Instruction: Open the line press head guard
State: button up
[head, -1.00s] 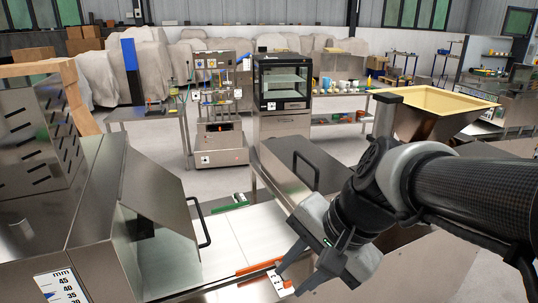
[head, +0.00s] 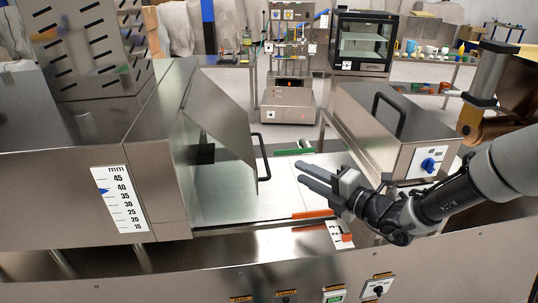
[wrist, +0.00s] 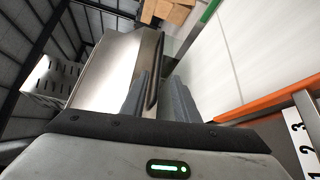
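The guard (head: 222,120) is a slanted, shiny panel on the side of the steel machine head with the mm scale, left of centre in the head view. A black bar handle (head: 264,158) stands on its right edge. The guard also shows in the wrist view (wrist: 115,70), with the dark handle (wrist: 156,75) beyond my fingers. My gripper (head: 299,171) is open and empty, pointing left at the handle from the right, apart from it in the head view. In the wrist view the two fingers (wrist: 158,80) are spread on either side of the handle's line; contact cannot be told.
A white belt (head: 245,195) runs below, with orange strips (head: 312,214) and a numbered plate (head: 340,235) near its front edge. A steel box (head: 385,130) with another black handle and a blue knob stands right. Switches (head: 376,288) line the front panel.

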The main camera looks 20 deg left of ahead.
aim_at(264, 151)
jog(key=b+x, duration=0.2)
jog(key=x, duration=1.5)
jog(key=shift+w+a, duration=0.1)
jog(key=shift+w, duration=0.15)
grip_shut()
